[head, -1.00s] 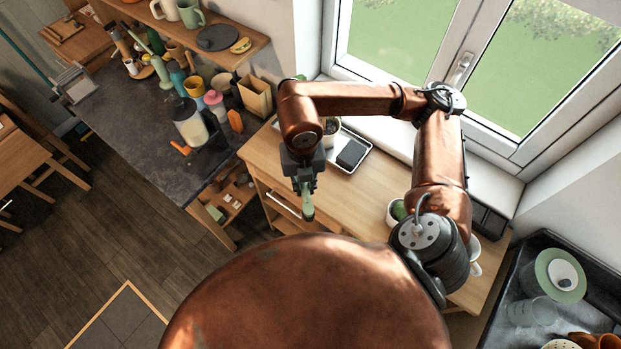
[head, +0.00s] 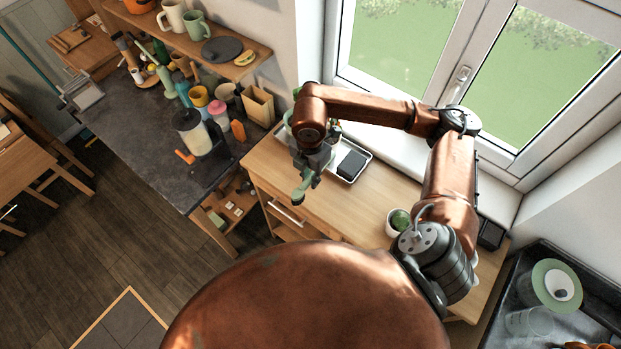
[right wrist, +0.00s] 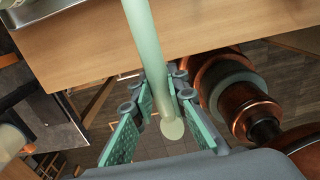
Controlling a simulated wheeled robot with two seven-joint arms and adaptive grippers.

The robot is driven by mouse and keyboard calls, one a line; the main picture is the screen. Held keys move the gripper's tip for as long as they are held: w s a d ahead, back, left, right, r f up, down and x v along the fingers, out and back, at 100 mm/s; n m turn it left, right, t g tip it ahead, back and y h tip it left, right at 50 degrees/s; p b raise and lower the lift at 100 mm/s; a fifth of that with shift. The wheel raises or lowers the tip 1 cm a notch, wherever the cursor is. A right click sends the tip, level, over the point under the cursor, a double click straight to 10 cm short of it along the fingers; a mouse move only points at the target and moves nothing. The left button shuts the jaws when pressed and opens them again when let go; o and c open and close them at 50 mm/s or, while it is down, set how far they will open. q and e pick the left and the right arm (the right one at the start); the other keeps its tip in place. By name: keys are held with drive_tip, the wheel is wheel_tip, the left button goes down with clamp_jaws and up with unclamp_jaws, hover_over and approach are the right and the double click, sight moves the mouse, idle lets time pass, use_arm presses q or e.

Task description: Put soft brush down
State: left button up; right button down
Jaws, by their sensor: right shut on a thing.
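The soft brush is a pale green, long-handled thing (head: 299,195) in the head view, held over the left front part of the wooden counter (head: 345,210). My right gripper (head: 308,177) is shut on it. In the right wrist view, the brush's smooth handle (right wrist: 141,40) runs from the top edge down between the green-padded fingers of my right gripper (right wrist: 158,97). Its rounded end shows below them. The wooden counter's edge also shows behind it in that view (right wrist: 215,35). The brush is clear of the counter as far as I can tell. My left gripper is out of view.
A pale tray (head: 365,158) with a dark block (head: 351,164) lies by the window. A small potted cactus (head: 397,221) stands at the right. A dark countertop (head: 130,125) at left bears jars and bottles. A sink (head: 515,290) is at lower right. The counter's middle is clear.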

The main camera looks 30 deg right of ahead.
drive_tip(key=w+f, duration=0.1)
drive_tip(key=f, duration=0.2)
drive_tip(key=w+d+f+p, duration=0.1)
drive_tip(key=f, duration=0.1)
drive_tip(key=w+d+f+p, duration=0.1)
drive_tip(key=w+f, duration=0.1)
drive_tip(key=f, duration=0.1)
drive_tip(key=shift+d+f, duration=0.1)
drive_tip(key=shift+f, duration=0.3)
drive_tip(key=shift+f+b, duration=0.65)
drive_tip(key=c, duration=1.9)
unclamp_jaws()
drive_tip(key=shift+r, duration=0.15)
